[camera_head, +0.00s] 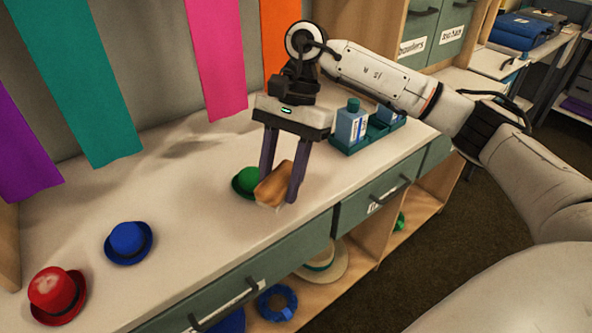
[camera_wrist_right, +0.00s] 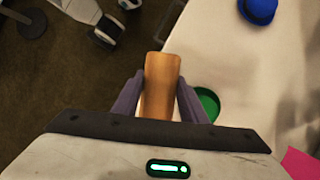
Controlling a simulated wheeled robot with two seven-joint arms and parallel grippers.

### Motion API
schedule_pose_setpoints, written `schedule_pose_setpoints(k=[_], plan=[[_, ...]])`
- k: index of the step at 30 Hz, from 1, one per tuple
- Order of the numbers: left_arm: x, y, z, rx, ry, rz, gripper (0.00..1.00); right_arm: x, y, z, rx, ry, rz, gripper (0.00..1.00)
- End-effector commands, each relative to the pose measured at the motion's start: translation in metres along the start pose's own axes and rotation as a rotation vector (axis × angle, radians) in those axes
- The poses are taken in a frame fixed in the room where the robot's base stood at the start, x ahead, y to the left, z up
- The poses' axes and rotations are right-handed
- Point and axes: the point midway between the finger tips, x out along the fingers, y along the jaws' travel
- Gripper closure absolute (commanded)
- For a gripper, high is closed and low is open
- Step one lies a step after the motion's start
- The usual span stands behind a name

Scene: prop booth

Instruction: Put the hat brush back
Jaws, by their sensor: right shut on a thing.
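The hat brush (camera_head: 273,186), with a tan wooden back, is between the two fingers of my right gripper (camera_head: 279,188), which is shut on it. Some pale bristle shows at its lower edge. In the right wrist view the brush (camera_wrist_right: 161,85) lies lengthwise between the fingers. It is at the front part of the counter (camera_head: 185,235); I cannot tell whether it touches the top. A green hat (camera_head: 242,184) is just behind and left of the brush, partly hidden by it. My left gripper is not in view.
A green tray (camera_head: 345,148) with blue bottles (camera_head: 351,122) stands right of the gripper. A blue hat (camera_head: 128,242) and a red hat (camera_head: 57,295) sit at left. Drawers (camera_head: 375,200) and open shelves with a straw hat (camera_head: 325,263) are below. The counter between blue and green hats is clear.

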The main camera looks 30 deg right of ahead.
Motion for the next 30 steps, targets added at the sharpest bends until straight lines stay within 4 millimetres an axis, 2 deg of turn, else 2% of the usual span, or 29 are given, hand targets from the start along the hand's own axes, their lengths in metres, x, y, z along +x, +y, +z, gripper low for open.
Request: schedule_pose_setpoints(k=[3, 9, 15, 18, 22, 24, 30], plan=[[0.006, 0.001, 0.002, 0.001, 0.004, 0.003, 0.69, -0.013, -0.018, -0.023, 0.352, -0.002, -0.15, 0.82], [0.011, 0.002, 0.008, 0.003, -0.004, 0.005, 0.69, -0.041, -0.038, -0.061, 0.909, 0.0, -0.385, 0.82], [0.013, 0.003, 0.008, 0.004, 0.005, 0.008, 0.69, -0.07, -0.047, -0.099, 1.397, -0.001, -0.589, 0.82], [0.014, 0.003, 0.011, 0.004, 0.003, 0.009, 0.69, -0.081, -0.047, -0.114, 1.579, -0.002, -0.664, 0.82], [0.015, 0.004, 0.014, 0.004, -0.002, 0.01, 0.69, -0.089, -0.046, -0.127, 1.728, -0.001, -0.724, 0.82], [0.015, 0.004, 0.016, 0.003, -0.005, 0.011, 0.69, -0.087, -0.045, -0.132, 1.768, 0.001, -0.738, 0.82], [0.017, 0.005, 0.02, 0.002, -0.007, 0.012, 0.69, -0.054, -0.044, -0.147, 1.787, 0.003, -0.74, 0.82]])
